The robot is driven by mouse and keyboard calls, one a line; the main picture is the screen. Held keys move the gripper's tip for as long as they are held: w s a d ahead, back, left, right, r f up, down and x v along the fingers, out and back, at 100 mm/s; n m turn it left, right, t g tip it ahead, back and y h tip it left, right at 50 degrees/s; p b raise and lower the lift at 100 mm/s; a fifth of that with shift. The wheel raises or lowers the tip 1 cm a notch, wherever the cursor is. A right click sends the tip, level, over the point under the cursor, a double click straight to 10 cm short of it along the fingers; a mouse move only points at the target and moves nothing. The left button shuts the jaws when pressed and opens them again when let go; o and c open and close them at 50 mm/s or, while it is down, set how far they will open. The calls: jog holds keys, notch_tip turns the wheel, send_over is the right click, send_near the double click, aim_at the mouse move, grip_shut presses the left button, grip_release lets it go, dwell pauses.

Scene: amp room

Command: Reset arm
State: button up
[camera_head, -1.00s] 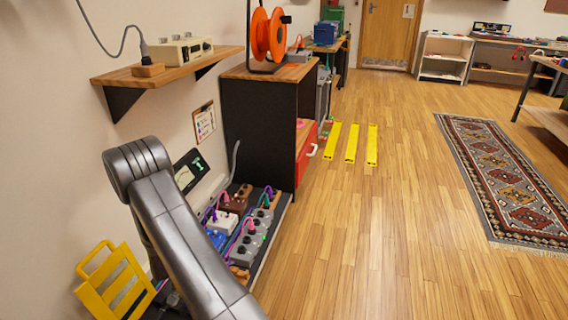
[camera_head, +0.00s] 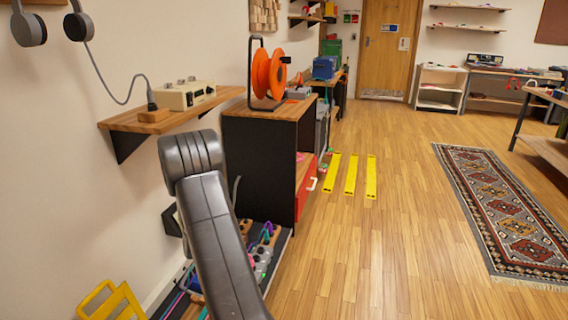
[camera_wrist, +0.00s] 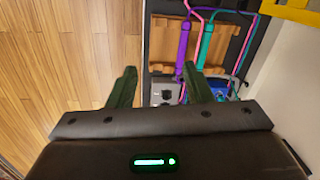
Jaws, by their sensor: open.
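My gripper (camera_wrist: 161,88) shows in the wrist view with its two dark green fingers apart and nothing between them. It is above the edge of the pedalboard (camera_head: 283,240), where the wood floor meets it. Purple and teal cables and a grey pedal (camera_wrist: 163,93) lie below the fingers. In the head view my arm rises from the bottom middle and bends at a grey joint in front of the wall. The gripper itself is hidden in the head view.
A wooden wall shelf (camera_head: 150,122) holds a cream box (camera_head: 187,94). A black cabinet (camera_head: 258,160) with an orange reel (camera_head: 268,73) stands to the right. A yellow stand (camera_head: 112,303) is at lower left. Yellow floor strips (camera_head: 351,175) and a rug (camera_head: 505,205) lie on otherwise clear floor.

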jog(key=shift+w+d+r, duration=0.3)
jog(key=shift+d+r, duration=0.25)
jog(key=shift+r, duration=0.1)
jog(key=shift+w+d+r, duration=0.25)
jog(key=shift+d+r, duration=0.25)
jog(key=shift+r, duration=0.1)
